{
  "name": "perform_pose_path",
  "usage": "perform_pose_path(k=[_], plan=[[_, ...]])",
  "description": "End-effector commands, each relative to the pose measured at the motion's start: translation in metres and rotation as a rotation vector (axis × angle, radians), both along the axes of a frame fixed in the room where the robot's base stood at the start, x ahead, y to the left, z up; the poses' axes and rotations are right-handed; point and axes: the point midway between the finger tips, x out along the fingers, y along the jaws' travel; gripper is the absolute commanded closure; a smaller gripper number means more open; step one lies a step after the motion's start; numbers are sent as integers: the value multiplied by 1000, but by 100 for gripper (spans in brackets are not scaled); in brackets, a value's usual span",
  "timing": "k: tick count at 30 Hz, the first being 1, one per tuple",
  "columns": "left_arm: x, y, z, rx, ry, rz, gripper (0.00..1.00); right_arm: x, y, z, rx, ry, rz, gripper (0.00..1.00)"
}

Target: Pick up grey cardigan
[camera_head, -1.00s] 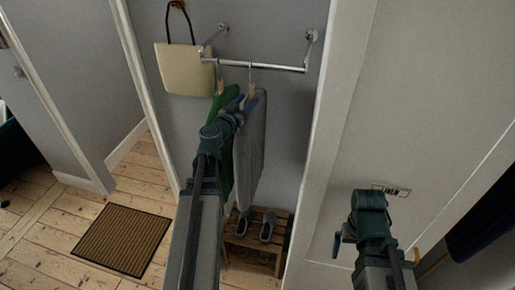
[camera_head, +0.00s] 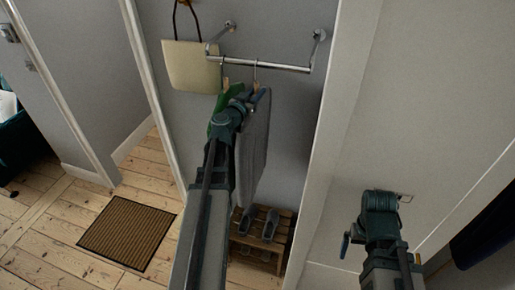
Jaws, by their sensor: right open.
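The grey cardigan (camera_head: 254,145) hangs on a wooden hanger from the metal rail, in the middle of the view. A green garment (camera_head: 221,101) hangs just left of it, partly hidden by my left arm. My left gripper (camera_head: 250,98) is up at the cardigan's shoulder, near the hanger. It overlaps the cardigan in the picture; I cannot tell whether it touches it or whether its jaws are apart. My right gripper (camera_head: 346,243) is low at the right, open, away from the cardigan, and only partly visible behind its own wrist.
The rail (camera_head: 270,65) is fixed to the wall in an alcove. A cream bag (camera_head: 190,66) hangs to its left. A slatted wooden bench (camera_head: 277,241) with shoes (camera_head: 270,224) stands below. A brown doormat (camera_head: 128,233) lies on the floorboards at the left. The white alcove edge (camera_head: 333,130) stands between my arms.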

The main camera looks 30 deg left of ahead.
Motion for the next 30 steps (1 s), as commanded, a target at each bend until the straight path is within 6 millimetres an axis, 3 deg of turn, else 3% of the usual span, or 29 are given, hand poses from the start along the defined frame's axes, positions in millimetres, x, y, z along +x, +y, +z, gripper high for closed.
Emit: perform_pose_path(k=[3, 30], plan=[[0, -1, 0, 0, 0, -2, 100, 0, 0, 0, 0, 0, 0, 0], [-1, -1, -1, 3, 2, -2, 100, 0, 0, -1, 0, 0, 0, 0]])
